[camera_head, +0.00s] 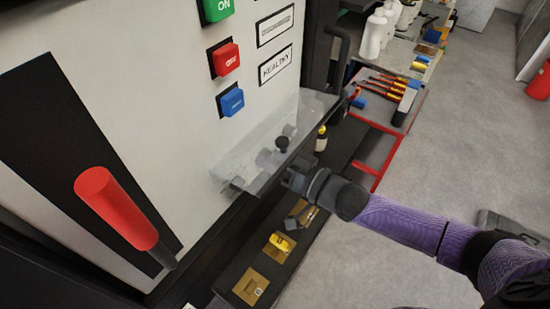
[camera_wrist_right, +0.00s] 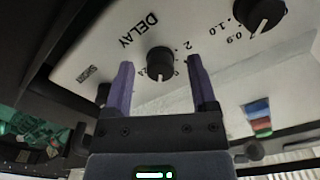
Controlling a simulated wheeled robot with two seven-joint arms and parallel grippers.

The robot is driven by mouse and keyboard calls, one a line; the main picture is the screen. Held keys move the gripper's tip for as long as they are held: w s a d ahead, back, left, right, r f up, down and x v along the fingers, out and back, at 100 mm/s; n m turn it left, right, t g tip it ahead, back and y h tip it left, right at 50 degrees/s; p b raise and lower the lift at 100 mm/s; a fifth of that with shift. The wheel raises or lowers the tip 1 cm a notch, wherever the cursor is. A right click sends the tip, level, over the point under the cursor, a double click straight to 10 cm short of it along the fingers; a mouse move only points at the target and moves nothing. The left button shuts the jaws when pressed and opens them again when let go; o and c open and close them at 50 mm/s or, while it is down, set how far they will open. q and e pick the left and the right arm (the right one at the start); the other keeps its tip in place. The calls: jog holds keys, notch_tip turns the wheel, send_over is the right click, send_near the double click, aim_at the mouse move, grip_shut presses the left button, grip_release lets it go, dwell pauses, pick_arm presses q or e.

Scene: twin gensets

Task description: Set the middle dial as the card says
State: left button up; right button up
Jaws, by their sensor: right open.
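The middle dial (camera_wrist_right: 160,62) is a black round knob with a white pointer line, labelled DELAY, in the right wrist view. My right gripper (camera_wrist_right: 160,70) is open, its two purple fingers on either side of this knob; whether they touch it I cannot tell. Another black dial (camera_wrist_right: 263,14) with marks 0.9 and 1.0 sits up to the right. A dark knob (camera_wrist_right: 103,93) shows partly behind the left finger. In the head view my right gripper (camera_head: 280,168) is at the clear cover (camera_head: 240,160), partly seen through it. No readable card shows. My left gripper is out of view.
A white panel holds green (camera_head: 218,9), red (camera_head: 226,59) and blue (camera_head: 231,101) buttons. A red-handled lever (camera_head: 117,207) juts out at the left. A red-framed tool cart (camera_head: 376,150) stands beyond my right arm. Grey floor is open to the right.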

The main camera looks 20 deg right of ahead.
jog(key=shift+c, duration=0.3)
grip_shut()
jog(key=shift+n, duration=0.3)
jog(key=shift+d+n, duration=0.1)
jog(key=shift+n, duration=7.4)
